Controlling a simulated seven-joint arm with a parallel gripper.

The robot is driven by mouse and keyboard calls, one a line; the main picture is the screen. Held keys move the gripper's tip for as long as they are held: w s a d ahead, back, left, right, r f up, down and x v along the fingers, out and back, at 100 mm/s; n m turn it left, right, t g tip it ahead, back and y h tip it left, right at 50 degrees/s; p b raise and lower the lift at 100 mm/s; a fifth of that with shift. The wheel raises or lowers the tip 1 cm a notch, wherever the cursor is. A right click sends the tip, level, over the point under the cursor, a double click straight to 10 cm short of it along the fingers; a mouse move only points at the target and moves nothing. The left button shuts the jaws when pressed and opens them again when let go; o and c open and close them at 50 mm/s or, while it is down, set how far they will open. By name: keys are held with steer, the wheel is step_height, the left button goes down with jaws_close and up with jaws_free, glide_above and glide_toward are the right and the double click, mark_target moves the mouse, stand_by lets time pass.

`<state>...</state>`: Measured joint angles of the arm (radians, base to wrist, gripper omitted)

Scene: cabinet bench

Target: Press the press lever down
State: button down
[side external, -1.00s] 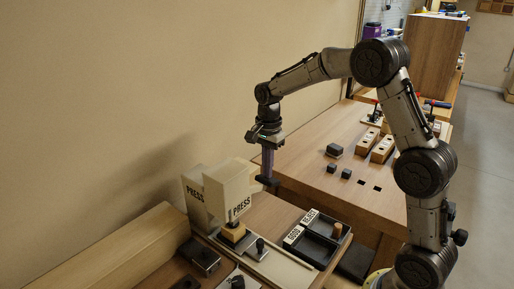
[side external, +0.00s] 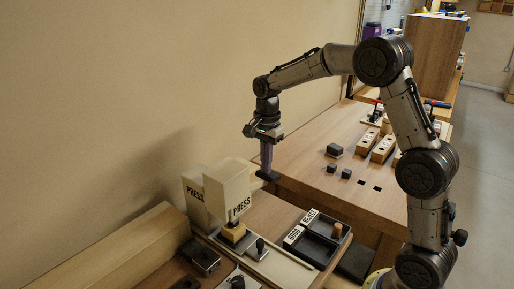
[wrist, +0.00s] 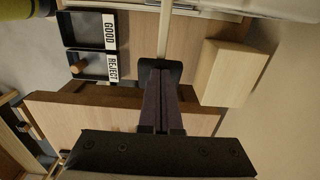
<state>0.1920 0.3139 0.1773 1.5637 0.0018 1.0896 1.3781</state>
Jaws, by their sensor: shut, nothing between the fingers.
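The press (side external: 228,190) is a white upright housing with PRESS lettered on two faces. The press lever shows in the wrist view as a pale rod (wrist: 165,35) ending in a dark flat pad (wrist: 174,72). A wooden block sits under the press head (side external: 233,233).
Black GOOD and REJECT trays (side external: 317,252) lie right of the press; one holds a brown peg (side external: 337,230). A long wooden beam (side external: 120,250) runs along the wall at left. Several dark blocks (side external: 334,151) and wooden blocks (side external: 367,141) stand on the bench behind.

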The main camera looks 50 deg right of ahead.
step_height(320, 180, up, 15)
steer(key=a, duration=0.1)
steer(key=shift+a, duration=0.3)
stand_by(0.5)
steer(key=shift+r, duration=0.15)
steer(key=s+a+r+n+t, duration=0.2)
steer(key=s+a+r, duration=0.1)
steer(key=s, duration=0.5)
steer(key=s+a+r+n+t, duration=0.1)
steer(key=s+a+r+n, duration=0.15)
steer(key=s, duration=0.55)
steer(key=s+a+f+n+t, duration=0.1)
steer(key=s+f+n+t, duration=0.1)
steer(key=s+f+n, duration=0.8)
step_height(320, 180, down, 3)
steer(key=n, duration=0.3)
steer(key=shift+s+a+t, duration=0.15)
steer(key=shift+s+t, duration=0.15)
steer(key=shift+s, duration=0.05)
